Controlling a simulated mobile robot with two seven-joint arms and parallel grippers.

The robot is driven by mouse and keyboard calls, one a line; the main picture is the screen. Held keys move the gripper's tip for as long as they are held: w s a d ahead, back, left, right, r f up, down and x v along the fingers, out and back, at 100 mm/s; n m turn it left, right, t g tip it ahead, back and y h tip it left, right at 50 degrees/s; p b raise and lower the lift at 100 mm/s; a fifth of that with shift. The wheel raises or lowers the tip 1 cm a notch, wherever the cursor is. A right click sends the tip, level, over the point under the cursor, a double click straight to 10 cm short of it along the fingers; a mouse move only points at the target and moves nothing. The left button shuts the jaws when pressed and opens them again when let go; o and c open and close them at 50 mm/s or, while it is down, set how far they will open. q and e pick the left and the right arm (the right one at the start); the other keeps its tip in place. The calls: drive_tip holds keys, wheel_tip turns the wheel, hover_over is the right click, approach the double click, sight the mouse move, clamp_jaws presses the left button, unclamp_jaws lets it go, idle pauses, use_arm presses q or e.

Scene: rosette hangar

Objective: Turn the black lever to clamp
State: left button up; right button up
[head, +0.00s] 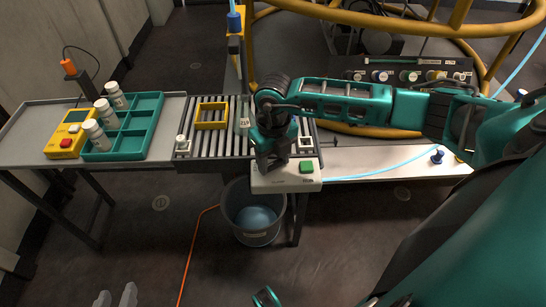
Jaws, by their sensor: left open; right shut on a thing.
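My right gripper (268,166) comes down over the roller bed, at the back edge of a white box (287,178) with a green button. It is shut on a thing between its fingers. That is most likely the black lever, but the fingers and wrist hide it, so its angle cannot be told. My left gripper (115,298) shows only as two grey fingertips at the bottom left edge. They are apart, with nothing seen between them, far from the box.
The roller bed (184,108) carries a yellow frame (211,115). To the left are a teal tray (151,128), white bottles (104,110) and a yellow device (70,134). A bucket (254,232) stands below. A yellow rail (350,14) and dark panel (459,74) lie behind.

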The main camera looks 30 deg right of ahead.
drive_tip(key=n, duration=0.4)
drive_tip(key=n+b, duration=0.1)
drive_tip(key=n, duration=0.1)
drive_tip(key=shift+s+d+n, duration=0.1)
drive_tip(key=shift+s+n, duration=0.15)
drive_tip(key=shift+n, duration=0.05)
drive_tip(key=n, duration=0.3)
drive_tip(key=shift+s+d+n+b, duration=0.1)
drive_tip(key=shift+s+n+b, duration=0.05)
drive_tip(key=shift+n+b, duration=0.25)
drive_tip(key=shift+n, duration=0.8)
drive_tip(key=o, duration=1)
drive_tip(key=shift+s, duration=0.1)
drive_tip(key=shift+o, duration=0.2)
drive_tip(key=shift+r, duration=0.1)
wheel_tip(320, 180, up, 13)
drive_tip(key=p, duration=0.2)
